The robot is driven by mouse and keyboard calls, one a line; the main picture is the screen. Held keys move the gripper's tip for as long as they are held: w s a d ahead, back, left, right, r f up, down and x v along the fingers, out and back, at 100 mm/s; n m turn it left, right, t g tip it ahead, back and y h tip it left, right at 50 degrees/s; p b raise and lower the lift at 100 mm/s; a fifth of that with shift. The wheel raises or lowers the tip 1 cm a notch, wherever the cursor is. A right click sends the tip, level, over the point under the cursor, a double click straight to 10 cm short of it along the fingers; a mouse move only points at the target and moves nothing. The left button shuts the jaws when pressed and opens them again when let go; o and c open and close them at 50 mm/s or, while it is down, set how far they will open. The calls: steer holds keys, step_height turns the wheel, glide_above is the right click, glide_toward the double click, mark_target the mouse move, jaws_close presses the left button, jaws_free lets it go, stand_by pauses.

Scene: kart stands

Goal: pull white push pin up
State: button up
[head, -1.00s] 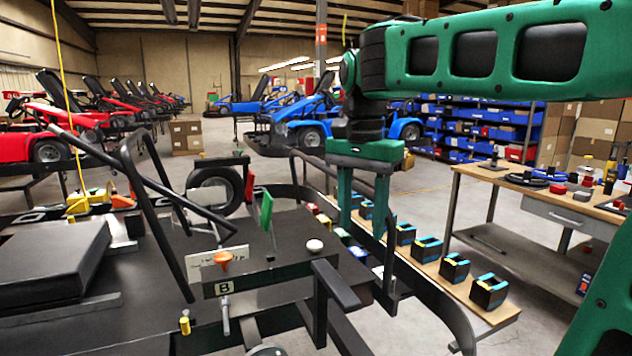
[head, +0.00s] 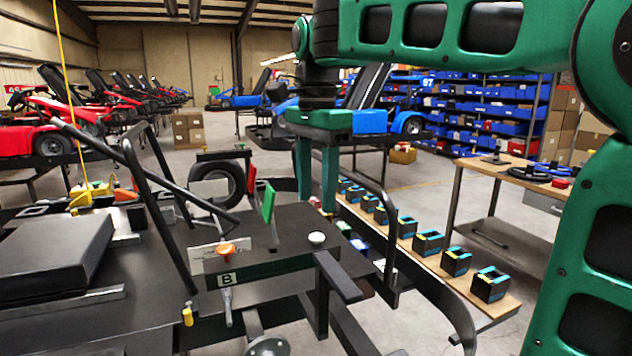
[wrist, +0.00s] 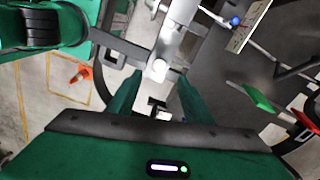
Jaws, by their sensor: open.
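The white push pin (head: 317,238) is a small round white knob on the black kart panel (head: 285,222), right of an orange knob (head: 227,249). My gripper (head: 316,209) points down with its two green fingers apart and nothing between them. In the head view its fingertips show just above the white knob; how far behind or over it they are I cannot tell. In the wrist view my gripper (wrist: 156,85) shows both fingers, with a pale grey-white part beyond the tips. I cannot tell whether that part is the push pin.
A green flag (head: 269,203) stands left of the knob. A black bent tube (head: 388,225) rises to the right. A wooden bench (head: 405,235) with several black-and-blue blocks runs behind it. A blue-knobbed lever (wrist: 235,21) and an orange cone (wrist: 80,72) show in the wrist view.

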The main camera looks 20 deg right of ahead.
mark_target(316, 234)
step_height(316, 234, down, 8)
steer(key=shift+r, duration=0.15)
stand_by(0.3)
steer(key=c, duration=1.1)
steer(key=shift+r, duration=0.6)
steer(key=o, duration=1.1)
